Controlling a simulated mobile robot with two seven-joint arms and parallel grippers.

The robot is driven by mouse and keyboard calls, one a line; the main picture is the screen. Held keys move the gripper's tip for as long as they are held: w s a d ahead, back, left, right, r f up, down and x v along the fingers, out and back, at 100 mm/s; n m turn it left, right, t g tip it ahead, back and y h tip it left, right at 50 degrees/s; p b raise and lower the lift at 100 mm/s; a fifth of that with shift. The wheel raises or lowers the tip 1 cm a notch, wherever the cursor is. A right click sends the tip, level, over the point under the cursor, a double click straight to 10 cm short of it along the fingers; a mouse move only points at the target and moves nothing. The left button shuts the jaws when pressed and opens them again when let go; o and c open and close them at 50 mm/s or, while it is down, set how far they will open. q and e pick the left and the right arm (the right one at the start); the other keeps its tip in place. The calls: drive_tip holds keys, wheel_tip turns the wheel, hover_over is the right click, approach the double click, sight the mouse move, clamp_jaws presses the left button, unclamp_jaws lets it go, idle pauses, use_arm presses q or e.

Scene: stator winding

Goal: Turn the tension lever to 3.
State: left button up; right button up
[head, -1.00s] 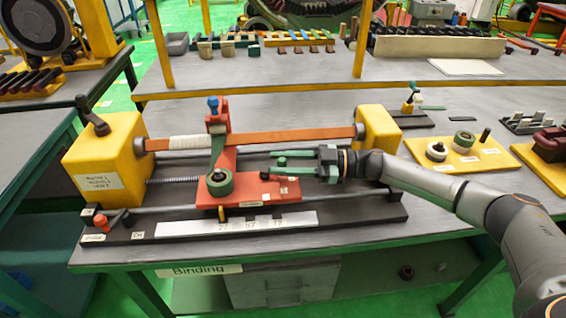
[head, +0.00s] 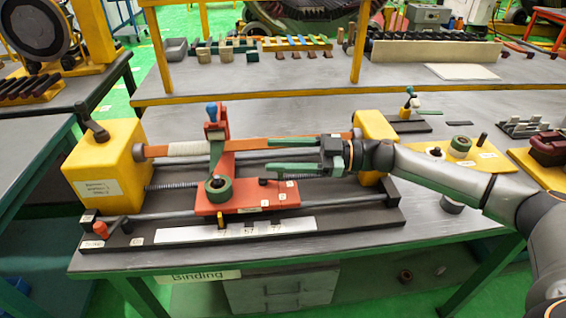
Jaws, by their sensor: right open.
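The red carriage (head: 247,198) sits on the winding bench's dark base, with a green ring (head: 219,190) on its left part. A small dark knob (head: 263,181) stands on its right part beside several small white labels, too small to read; I cannot tell for sure that it is the tension lever. A blue-topped upright (head: 212,113) rises behind the ring. My right gripper (head: 272,155) comes from the right, with two green fingers apart and nothing between them. It appears above and behind the knob, with a visible gap. My left gripper is out of view.
A wrapped orange bar (head: 245,147) spans between yellow end blocks (head: 105,165) behind the carriage. A black crank (head: 92,122) tops the left block. A white scale strip (head: 235,231) runs along the front.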

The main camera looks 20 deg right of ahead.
drive_tip(key=s+a+r, duration=0.4)
drive_tip(key=s+r, duration=0.2)
drive_tip(key=s, duration=0.4)
drive_tip(key=shift+s+r, duration=0.15)
drive_tip(key=shift+r, duration=0.05)
drive_tip(key=shift+d, duration=0.1)
